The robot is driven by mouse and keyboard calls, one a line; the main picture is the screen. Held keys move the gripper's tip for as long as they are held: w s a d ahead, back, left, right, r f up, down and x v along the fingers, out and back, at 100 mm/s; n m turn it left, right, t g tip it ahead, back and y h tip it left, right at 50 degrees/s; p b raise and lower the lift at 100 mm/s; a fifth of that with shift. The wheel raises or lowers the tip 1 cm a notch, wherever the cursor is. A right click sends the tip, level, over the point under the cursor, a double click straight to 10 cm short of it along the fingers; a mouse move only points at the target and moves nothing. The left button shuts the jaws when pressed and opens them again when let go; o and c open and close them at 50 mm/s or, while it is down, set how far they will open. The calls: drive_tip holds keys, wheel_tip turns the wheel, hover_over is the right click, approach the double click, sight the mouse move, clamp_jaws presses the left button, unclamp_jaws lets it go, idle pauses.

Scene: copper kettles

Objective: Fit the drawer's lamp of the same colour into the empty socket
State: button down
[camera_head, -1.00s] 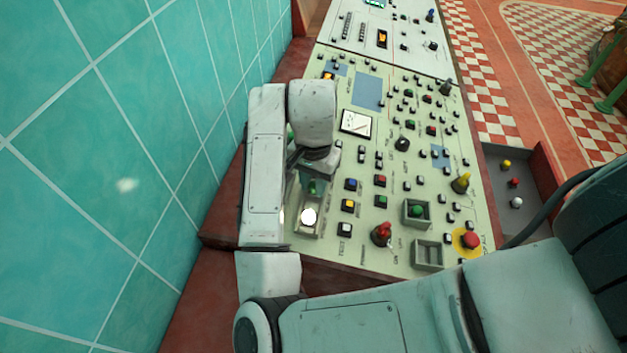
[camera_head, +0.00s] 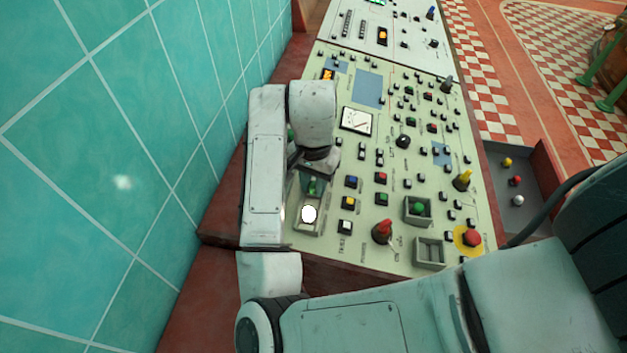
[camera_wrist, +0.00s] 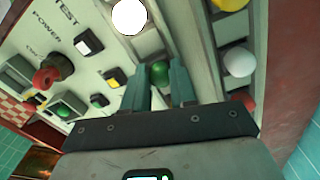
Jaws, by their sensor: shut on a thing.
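My gripper (camera_wrist: 160,88) is shut on a green lamp (camera_wrist: 160,73), which shows between its two fingers. The green lamp also shows in the head view (camera_head: 313,187), below my wrist, at a grey framed bay on the panel's left side. Whether it is fully seated there I cannot tell. A brightly lit white lamp (camera_head: 309,214) sits directly beside it in the same frame; it also shows in the wrist view (camera_wrist: 128,15). The open drawer (camera_head: 537,222) at the right holds a yellow lamp (camera_head: 507,162), a red lamp (camera_head: 516,181) and a white lamp (camera_head: 518,201).
The pale green panel (camera_head: 405,165) carries many buttons, a red knob (camera_head: 382,232) and a red stop button (camera_head: 473,238). In the wrist view a grey channel right of my fingers holds a white ball-shaped lamp (camera_wrist: 238,62). A teal tiled wall (camera_head: 120,150) stands at the left.

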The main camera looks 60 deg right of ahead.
drive_tip(key=shift+f, duration=0.25)
drive_tip(key=c, duration=0.8)
unclamp_jaws()
drive_tip(key=shift+r+p, duration=3.35)
drive_tip(key=shift+r, duration=0.7)
